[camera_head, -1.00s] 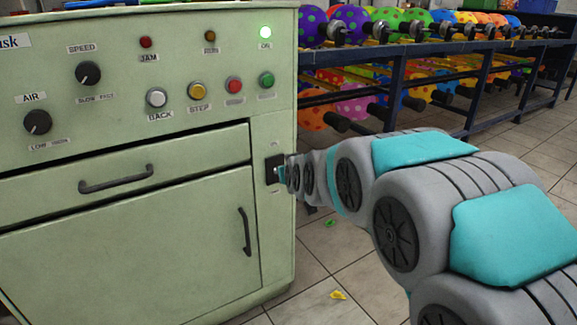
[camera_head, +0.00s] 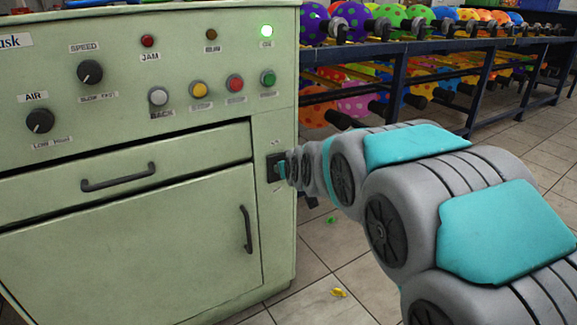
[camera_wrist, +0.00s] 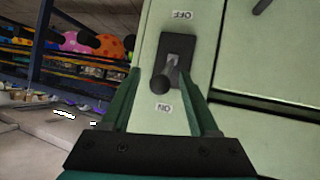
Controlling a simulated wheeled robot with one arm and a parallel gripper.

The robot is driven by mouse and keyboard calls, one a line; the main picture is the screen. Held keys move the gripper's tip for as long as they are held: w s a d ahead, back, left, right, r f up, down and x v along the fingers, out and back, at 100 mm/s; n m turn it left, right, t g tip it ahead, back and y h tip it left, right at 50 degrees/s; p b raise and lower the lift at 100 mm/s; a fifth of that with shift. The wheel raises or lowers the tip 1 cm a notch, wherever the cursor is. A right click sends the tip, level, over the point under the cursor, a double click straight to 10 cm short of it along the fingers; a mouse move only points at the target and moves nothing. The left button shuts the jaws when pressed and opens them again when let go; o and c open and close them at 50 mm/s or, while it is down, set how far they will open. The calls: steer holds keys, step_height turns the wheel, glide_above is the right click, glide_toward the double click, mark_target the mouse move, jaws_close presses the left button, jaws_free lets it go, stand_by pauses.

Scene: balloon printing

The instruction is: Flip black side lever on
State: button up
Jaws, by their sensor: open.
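The black side lever (camera_wrist: 162,83) shows in the wrist view on a dark switch plate (camera_wrist: 181,47) on the green machine's side panel. Its round knob is at the end beside the ON label (camera_wrist: 164,108), away from the OFF label (camera_wrist: 183,15). Both labels appear upside down there. My gripper (camera_wrist: 160,74) is open, with one finger on each side of the lever. I cannot tell whether a finger touches it. In the head view my gripper (camera_head: 285,169) is at the plate (camera_head: 271,166) and hides the lever.
A blue rack (camera_head: 400,65) with balloons stands behind my arm. A yellow scrap (camera_head: 338,292) and a green one (camera_head: 331,219) lie on the tiled floor.

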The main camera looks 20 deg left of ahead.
steer(key=v, duration=0.7)
steer(key=shift+s+d, duration=0.2)
steer(key=shift+s, duration=0.1)
steer(key=shift+d+r, duration=0.1)
steer(key=shift+r, duration=0.05)
